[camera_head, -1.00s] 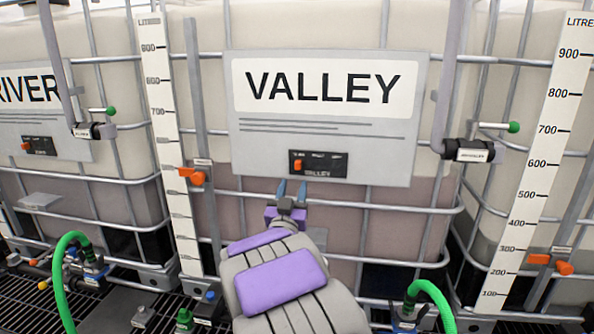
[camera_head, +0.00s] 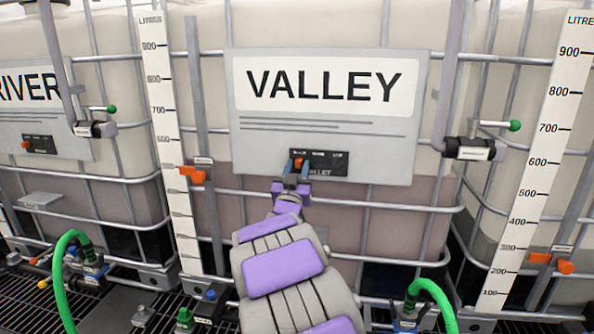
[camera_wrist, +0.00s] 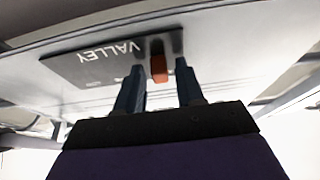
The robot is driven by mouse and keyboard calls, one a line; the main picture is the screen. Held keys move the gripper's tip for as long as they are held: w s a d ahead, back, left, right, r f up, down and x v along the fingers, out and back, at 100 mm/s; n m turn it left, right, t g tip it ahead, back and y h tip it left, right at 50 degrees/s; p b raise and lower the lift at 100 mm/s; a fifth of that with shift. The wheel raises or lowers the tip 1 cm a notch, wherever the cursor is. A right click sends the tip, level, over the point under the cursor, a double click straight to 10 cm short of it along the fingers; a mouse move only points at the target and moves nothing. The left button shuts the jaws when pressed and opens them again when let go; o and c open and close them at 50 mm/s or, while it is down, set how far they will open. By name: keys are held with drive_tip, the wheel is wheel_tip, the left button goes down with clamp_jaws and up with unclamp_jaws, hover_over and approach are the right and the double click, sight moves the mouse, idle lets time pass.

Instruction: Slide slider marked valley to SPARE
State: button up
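The VALLEY slider panel (camera_head: 327,162) is a small black strip on the lower part of the grey VALLEY board (camera_head: 395,150). Its orange slider knob (camera_head: 298,163) sits at the strip's left end in the head view. In the wrist view the orange knob (camera_wrist: 158,67) stands out from the black strip (camera_wrist: 85,62), between my two blue fingers. My gripper (camera_head: 298,167) is open, one finger on each side of the knob, with visible gaps. The position labels on the strip are too small to read.
A RIVER board (camera_head: 40,110) with a similar strip is at the left. A valve (camera_head: 470,149) with a green-tipped lever is to the right. A level scale with an orange marker (camera_head: 192,174) stands left of the board. Cage bars run below it.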

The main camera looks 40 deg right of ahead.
sight(319, 161)
clamp_jaws()
idle(0.3)
drive_tip(key=s+d, duration=0.3)
drive_tip(key=s, duration=0.1)
drive_tip(key=shift+s+d, duration=0.1)
drive_tip(key=shift+d, duration=0.25)
drive_tip(key=shift+a, duration=0.1)
drive_tip(key=shift+o, duration=0.9)
unclamp_jaws()
drive_tip(key=shift+f, duration=0.15)
